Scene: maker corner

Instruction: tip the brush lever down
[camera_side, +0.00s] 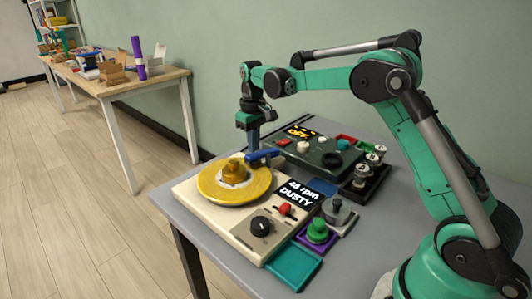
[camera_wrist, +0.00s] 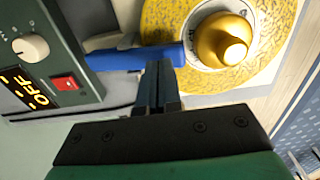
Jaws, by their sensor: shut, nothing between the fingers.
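The blue brush lever (camera_side: 264,155) lies across the edge of the yellow record (camera_side: 212,186) on the cream turntable (camera_side: 190,200). It also shows in the wrist view as a blue bar (camera_wrist: 120,58) beside the record. My gripper (camera_side: 253,146) is shut and empty, pointing down at the lever. In the wrist view its fingertips (camera_wrist: 158,66) are at the lever's end near the record. I cannot tell whether they touch it. A gold knob (camera_side: 233,169) stands at the record's centre. The turntable's display (camera_side: 299,193) reads "48 rpm DUSTY".
A dark green box (camera_side: 318,152) with an "OFF" display stands behind the turntable. Grey (camera_side: 337,212) and green (camera_side: 318,232) knobs sit at the right. A teal pad (camera_side: 293,268) lies in front. A second table (camera_side: 115,80) stands far left.

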